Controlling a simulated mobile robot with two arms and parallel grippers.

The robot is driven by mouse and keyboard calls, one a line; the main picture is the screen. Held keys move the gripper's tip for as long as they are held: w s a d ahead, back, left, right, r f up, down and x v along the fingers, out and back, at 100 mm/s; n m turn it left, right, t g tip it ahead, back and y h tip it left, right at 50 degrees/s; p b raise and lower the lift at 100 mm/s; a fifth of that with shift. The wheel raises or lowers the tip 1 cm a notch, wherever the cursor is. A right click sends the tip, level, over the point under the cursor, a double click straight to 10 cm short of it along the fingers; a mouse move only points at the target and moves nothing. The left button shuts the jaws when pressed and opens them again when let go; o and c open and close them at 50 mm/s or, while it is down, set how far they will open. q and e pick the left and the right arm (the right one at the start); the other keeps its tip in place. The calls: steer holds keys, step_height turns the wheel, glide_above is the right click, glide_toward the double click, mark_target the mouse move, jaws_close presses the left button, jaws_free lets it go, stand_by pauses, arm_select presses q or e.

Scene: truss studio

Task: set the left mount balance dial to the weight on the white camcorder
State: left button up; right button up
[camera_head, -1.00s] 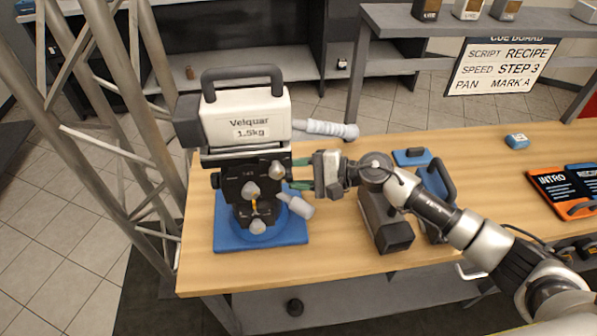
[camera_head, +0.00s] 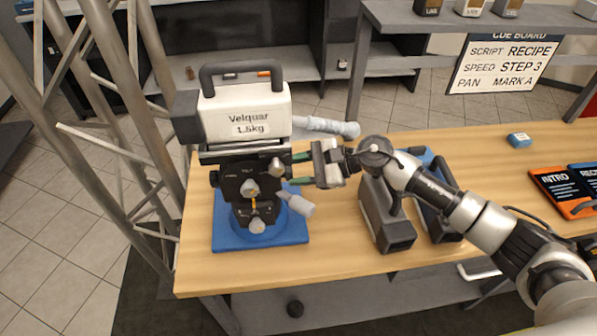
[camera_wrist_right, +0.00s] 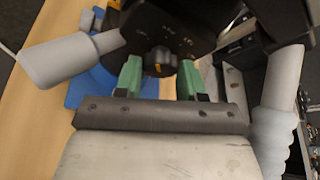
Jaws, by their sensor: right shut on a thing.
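The white camcorder (camera_head: 245,118) sits on the black mount head (camera_head: 250,185), which stands on a blue base (camera_head: 290,233) at the table's left. Its label reads "Velquar 1.5kg". The mount has several grey knobs, two on its front (camera_head: 250,188) and one on its right side (camera_head: 276,169). My right gripper (camera_head: 296,169) reaches in from the right, its green fingers around the side knob. My left gripper is out of view.
A grey handle (camera_head: 328,127) and a lower one (camera_head: 296,204) stick out right of the mount. Dark grey cases (camera_head: 388,222) stand under my right arm. A metal truss (camera_head: 135,130) rises at left.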

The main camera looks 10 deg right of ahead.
steer(key=shift+m+g+b, duration=0.4)
steer(key=shift+m+b, duration=0.05)
steer(key=shift+m, duration=0.25)
steer(key=o, duration=0.9)
steer(key=b+v, duration=0.3)
steer(key=v, duration=0.8)
steer(key=shift+w+a+r, duration=0.1)
steer(key=shift+w+r, duration=0.05)
steer(key=shift+r, duration=0.05)
